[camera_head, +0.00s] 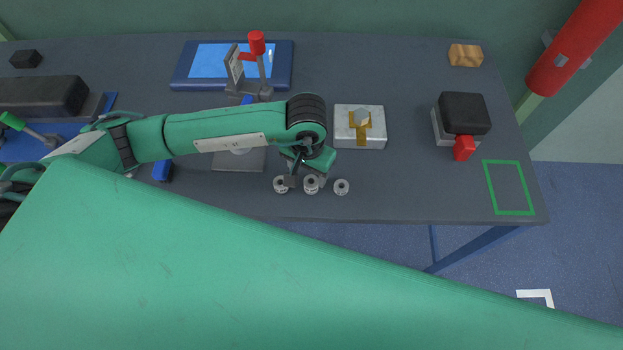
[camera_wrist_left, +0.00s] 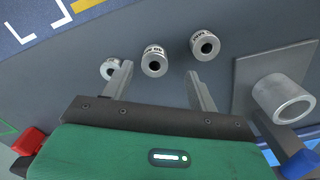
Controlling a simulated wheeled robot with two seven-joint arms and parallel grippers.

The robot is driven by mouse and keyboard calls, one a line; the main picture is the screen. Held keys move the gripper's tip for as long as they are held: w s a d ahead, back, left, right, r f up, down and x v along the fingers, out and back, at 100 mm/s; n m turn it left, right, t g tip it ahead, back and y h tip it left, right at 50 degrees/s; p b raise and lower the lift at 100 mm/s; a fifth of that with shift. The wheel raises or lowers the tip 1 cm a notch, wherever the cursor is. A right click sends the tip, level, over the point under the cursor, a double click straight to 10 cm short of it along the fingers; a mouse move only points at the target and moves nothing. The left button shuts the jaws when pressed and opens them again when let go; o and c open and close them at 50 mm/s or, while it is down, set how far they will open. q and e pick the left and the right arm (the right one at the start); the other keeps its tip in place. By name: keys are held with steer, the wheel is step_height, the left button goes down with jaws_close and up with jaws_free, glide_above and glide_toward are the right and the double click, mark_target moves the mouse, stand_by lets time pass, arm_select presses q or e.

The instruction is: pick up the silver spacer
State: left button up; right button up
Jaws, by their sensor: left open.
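Three small silver spacers sit near the table's front edge in the head view: a left one (camera_head: 281,186), a middle one (camera_head: 311,187) and a right one (camera_head: 341,187). They also show in the left wrist view, as one at left (camera_wrist_left: 107,70), one in the middle (camera_wrist_left: 152,68) and one at right (camera_wrist_left: 205,51). My left gripper (camera_head: 299,180) is open and empty above the spacers. Its fingertips (camera_wrist_left: 159,70) lie on either side of the middle spacer in the wrist picture; the left finger partly covers the left spacer. Contact cannot be told. My right gripper is not in view.
A silver block with a gold clamp (camera_head: 374,134) stands just behind the spacers. A grey plate (camera_wrist_left: 252,80) carries a larger silver tube (camera_wrist_left: 283,97). A black-topped box (camera_head: 464,113) stands at right beside a green outline (camera_head: 509,188). The table between is clear.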

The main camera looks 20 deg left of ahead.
mark_target(311, 181)
arm_select(q)
steer(key=shift+f+p, duration=0.3)
steer(key=f+p, duration=0.1)
steer(key=f, duration=0.1)
steer(key=f+p, duration=0.1)
steer(key=f, duration=0.1)
steer(key=shift+w+d+p, duration=0.25)
steer(key=shift+d+p, duration=0.1)
steer(key=shift+f, duration=0.45)
steer(key=shift+c, duration=1.1)
steer(key=c, duration=0.9)
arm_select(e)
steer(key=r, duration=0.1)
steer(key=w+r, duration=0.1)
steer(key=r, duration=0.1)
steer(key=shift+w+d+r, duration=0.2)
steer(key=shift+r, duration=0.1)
